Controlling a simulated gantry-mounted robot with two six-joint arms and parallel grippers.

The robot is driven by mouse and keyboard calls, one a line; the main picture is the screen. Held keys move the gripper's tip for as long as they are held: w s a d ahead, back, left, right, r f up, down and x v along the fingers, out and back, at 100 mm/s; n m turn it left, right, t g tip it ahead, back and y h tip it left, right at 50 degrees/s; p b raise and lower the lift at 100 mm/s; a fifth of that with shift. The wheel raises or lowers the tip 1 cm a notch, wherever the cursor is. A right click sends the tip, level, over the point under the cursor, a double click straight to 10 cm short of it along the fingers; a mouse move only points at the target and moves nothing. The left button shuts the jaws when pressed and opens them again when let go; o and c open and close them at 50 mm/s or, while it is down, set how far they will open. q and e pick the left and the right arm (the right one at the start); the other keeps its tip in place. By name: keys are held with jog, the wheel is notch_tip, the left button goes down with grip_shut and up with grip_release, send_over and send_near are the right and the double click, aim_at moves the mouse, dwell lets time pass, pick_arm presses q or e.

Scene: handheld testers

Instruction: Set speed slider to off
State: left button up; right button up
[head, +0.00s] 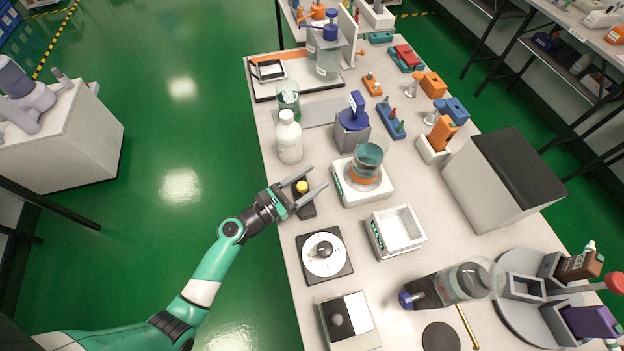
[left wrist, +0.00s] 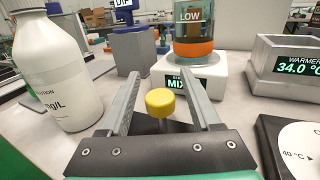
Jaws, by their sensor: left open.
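The speed slider is a small dark block (head: 304,209) with a yellow knob (head: 302,187) on it. It lies near the table's left edge, left of the white stirrer (head: 372,193). In the left wrist view the round yellow knob (left wrist: 160,102) stands on a pale stem. My left gripper (head: 319,176) is open, its two grey fingers on either side of the knob; in the wrist view (left wrist: 162,82) gaps show on both sides. The slider base is mostly hidden there behind the gripper body. The stirrer display (left wrist: 182,83) starts with "MIX".
A white bottle (head: 289,142) stands close behind the gripper. A beaker (head: 367,164) with orange at its bottom stands on the stirrer. A black dial unit (head: 325,270) and a white warmer (head: 410,248) sit nearer the front. The table's left edge is close.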

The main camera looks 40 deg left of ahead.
pick_arm(q)
jog(key=shift+w, duration=0.1)
grip_shut()
dwell(1.4)
